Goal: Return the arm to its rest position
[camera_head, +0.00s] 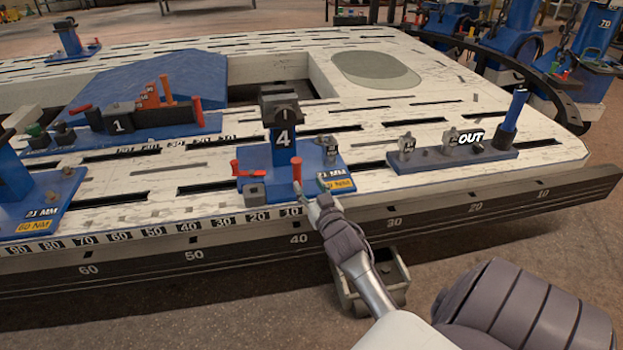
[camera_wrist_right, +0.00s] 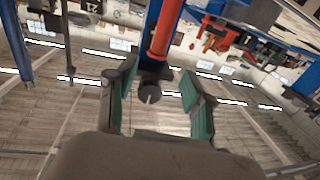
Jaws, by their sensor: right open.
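My right gripper (camera_head: 316,206) is at the front edge of the white bench (camera_head: 440,105), just below and to the right of the red handle (camera_head: 297,168) on the blue station marked 4 (camera_head: 283,140). In the right wrist view my right gripper (camera_wrist_right: 155,95) is open, its teal-padded fingers apart. A red handle (camera_wrist_right: 166,32) with a dark round piece below it shows near the gap between the fingers; I cannot tell whether it touches them. My left gripper is not in view.
A blue fixture marked 1 (camera_head: 140,124) is at the left. A blue plate marked OUT (camera_head: 455,156) is at the right. A grey wheeled-looking piece (camera_head: 390,290) is below the bench edge. Open floor (camera_head: 560,245) lies to the right in front.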

